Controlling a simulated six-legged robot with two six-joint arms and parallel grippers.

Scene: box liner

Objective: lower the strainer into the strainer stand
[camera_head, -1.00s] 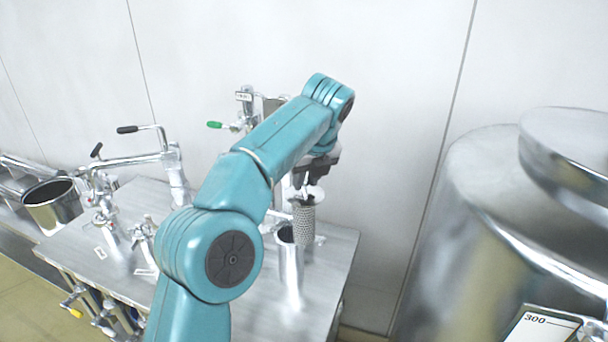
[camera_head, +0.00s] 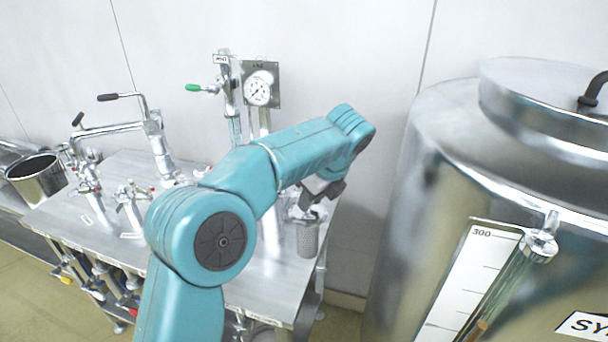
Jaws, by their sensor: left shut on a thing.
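The strainer (camera_head: 308,240) is a grey perforated cylinder with a wider top, hanging upright at the table's right edge. My left gripper (camera_head: 314,200) is shut on its top; the fingertips are small and partly hidden by my wrist. A shiny upright metal tube, which looks like the strainer stand (camera_head: 271,236), stands just left of the strainer. My forearm hides the stand's upper end. The strainer is beside the stand, not inside it; I cannot tell whether they touch. My right gripper is out of view.
The steel table (camera_head: 190,262) carries several valves and pipes at left. A pressure gauge (camera_head: 260,88) stands behind my arm. A metal pot (camera_head: 35,180) is at far left. A large steel tank (camera_head: 440,180) with a level scale stands close at right.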

